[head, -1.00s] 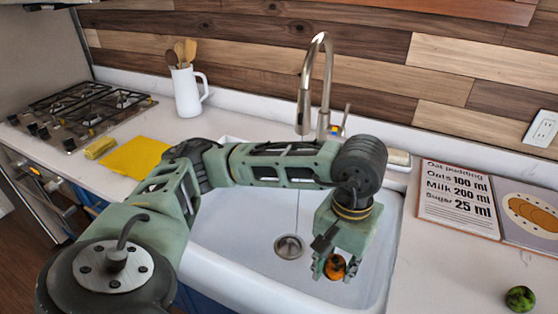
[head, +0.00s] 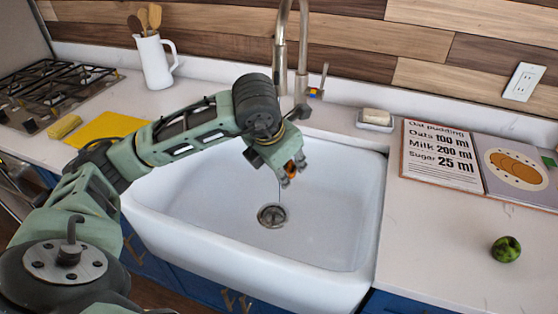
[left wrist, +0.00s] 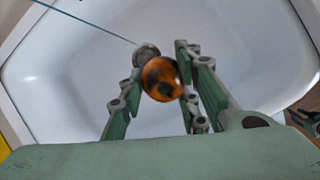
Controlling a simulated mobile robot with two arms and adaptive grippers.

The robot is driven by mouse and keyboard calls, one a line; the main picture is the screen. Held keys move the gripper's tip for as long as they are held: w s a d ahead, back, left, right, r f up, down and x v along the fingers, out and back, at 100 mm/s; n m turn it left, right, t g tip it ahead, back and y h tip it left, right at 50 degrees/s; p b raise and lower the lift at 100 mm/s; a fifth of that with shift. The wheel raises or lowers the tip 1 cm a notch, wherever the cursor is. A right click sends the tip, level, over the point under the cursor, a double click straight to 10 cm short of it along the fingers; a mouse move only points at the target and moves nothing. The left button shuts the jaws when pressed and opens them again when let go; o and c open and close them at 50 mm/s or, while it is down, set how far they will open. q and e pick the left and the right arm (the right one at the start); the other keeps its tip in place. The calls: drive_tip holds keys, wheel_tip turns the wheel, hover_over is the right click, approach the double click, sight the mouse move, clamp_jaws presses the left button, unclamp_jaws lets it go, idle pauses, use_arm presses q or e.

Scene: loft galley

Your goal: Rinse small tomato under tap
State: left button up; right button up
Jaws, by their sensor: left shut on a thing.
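My left gripper (head: 288,178) is shut on the small tomato (head: 292,166), above the white sink (head: 340,225). In the left wrist view the tomato (left wrist: 161,79) is a round orange ball with dark patches, between the fingers. The metal tap (head: 281,45) stands behind the sink, its upper part cut off by the frame. A thin stream of water (head: 279,190) comes down toward the drain (head: 272,215). In the left wrist view the water (left wrist: 85,22) is a thin blue line left of the tomato, apart from it in the picture. My right gripper is out of view.
A soap dish (head: 375,121), an open recipe book (head: 440,178) and a green fruit (head: 506,249) are on the right counter. On the left are a yellow cloth (head: 108,128), a sponge (head: 64,127), a white jug (head: 153,62) and the hob (head: 45,90). The sink's right side is clear.

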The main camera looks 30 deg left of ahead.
use_arm(q)
drive_tip(key=n, duration=0.1)
drive_tip(key=w+a+n+y, duration=0.1)
drive_tip(key=n, duration=0.1)
drive_tip(key=shift+a+n+y, duration=0.15)
drive_tip(key=shift+n+y, duration=0.15)
drive_tip(key=shift+w+a+f+n+y, duration=0.1)
drive_tip(key=shift+w+a+n+y, duration=0.4)
drive_tip(key=shift+w+a+n, duration=0.5)
drive_tip(key=w+a, duration=0.1)
drive_tip(key=w, duration=0.1)
drive_tip(key=w+a+f, duration=0.1)
drive_tip(key=w, duration=0.1)
drive_tip(key=w+a, duration=0.2)
drive_tip(key=shift+w+f+b, duration=0.3)
drive_tip(key=w, duration=0.1)
drive_tip(key=w+a+b, duration=0.1)
drive_tip(key=w+a, duration=0.1)
drive_tip(key=shift+w+a+f, duration=0.15)
drive_tip(key=shift+w+f, duration=0.25)
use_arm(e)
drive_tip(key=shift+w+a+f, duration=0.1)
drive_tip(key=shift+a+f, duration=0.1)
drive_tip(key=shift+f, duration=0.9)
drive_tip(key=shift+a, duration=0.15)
use_arm(q)
drive_tip(key=shift+w, duration=0.1)
drive_tip(key=shift+w+d, duration=0.25)
drive_tip(key=shift+d, duration=0.25)
